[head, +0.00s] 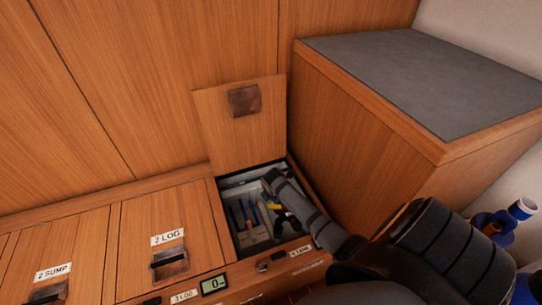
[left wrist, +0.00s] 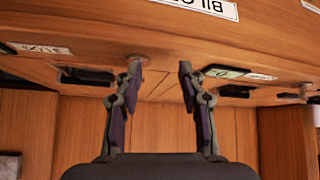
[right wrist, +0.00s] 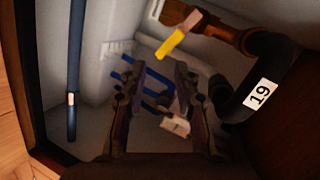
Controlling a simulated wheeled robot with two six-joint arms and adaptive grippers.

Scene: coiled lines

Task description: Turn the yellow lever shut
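The yellow lever (right wrist: 172,43) is inside the open locker, at the upper middle of the right wrist view. It slants down-left from a brown pipe fitting (right wrist: 228,36). My right gripper (right wrist: 158,72) is open and empty, its fingertips just below the lever in that view; I see no contact. In the head view my right arm reaches down into the locker (head: 243,240), hiding part of its inside, and a small yellow patch (head: 282,216) shows beside it. My left gripper (left wrist: 160,68) is open and empty in front of wood panels, outside the head view.
A dark hose labelled 19 (right wrist: 262,93) bends close to the right gripper's right side. Blue prongs (right wrist: 150,78) and a blue hose (right wrist: 73,60) are also inside. The raised lid (head: 238,130) stands behind the opening; a grey-topped cabinet (head: 420,75) borders it right.

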